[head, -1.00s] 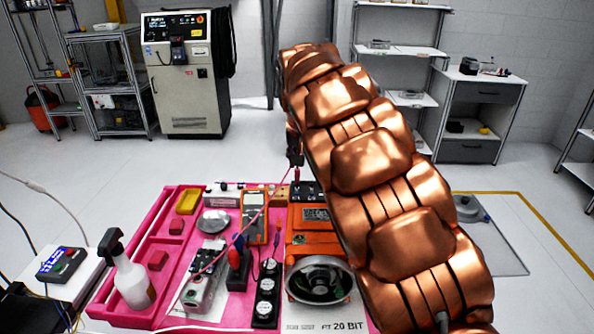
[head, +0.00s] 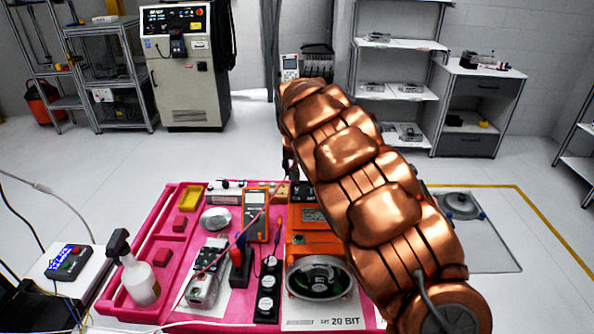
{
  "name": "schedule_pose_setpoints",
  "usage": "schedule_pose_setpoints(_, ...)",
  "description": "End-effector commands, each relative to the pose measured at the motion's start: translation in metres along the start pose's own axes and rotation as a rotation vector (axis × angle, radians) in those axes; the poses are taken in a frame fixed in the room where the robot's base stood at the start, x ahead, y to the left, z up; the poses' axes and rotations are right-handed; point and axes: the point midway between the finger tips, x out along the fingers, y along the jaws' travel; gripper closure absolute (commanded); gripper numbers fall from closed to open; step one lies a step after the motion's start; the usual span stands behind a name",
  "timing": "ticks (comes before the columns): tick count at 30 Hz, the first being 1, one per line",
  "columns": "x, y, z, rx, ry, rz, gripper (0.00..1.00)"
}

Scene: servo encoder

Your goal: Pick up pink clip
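My gripper (head: 288,172) is small and dark in the head view, beyond the far end of my copper-coloured arm. It hangs over the back of the pink tray (head: 112,308), close to the orange device (head: 312,216). My arm partly hides it, and its fingers are too small to tell apart. A thin pink lead (head: 217,262) runs from the front of the tray up past the orange multimeter (head: 256,213) towards my gripper. I cannot make out the pink clip clearly; it may be at the upper end of this lead, by the gripper.
A blue-and-red part (head: 241,262) and a black strip of round sockets (head: 267,290) stand in the tray's middle. A round speaker-like part (head: 320,277) lies in front of the orange device. A spray bottle (head: 138,272) stands at the left. My arm covers the tray's right side.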

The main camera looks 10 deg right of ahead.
Motion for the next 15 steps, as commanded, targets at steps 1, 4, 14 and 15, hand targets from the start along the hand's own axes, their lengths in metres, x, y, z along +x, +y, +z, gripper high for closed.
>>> schedule_pose_setpoints(1, 0.005, 0.000, -0.001, -0.001, -0.002, 0.002, 0.54)
schedule_pose_setpoints(4, 0.013, 0.000, 0.000, -0.001, 0.000, 0.002, 0.54)
schedule_pose_setpoints(14, 0.016, 0.000, 0.000, -0.001, 0.001, 0.000, 0.66)
schedule_pose_setpoints(15, 0.016, 0.000, 0.000, -0.001, 0.001, 0.000, 0.70)
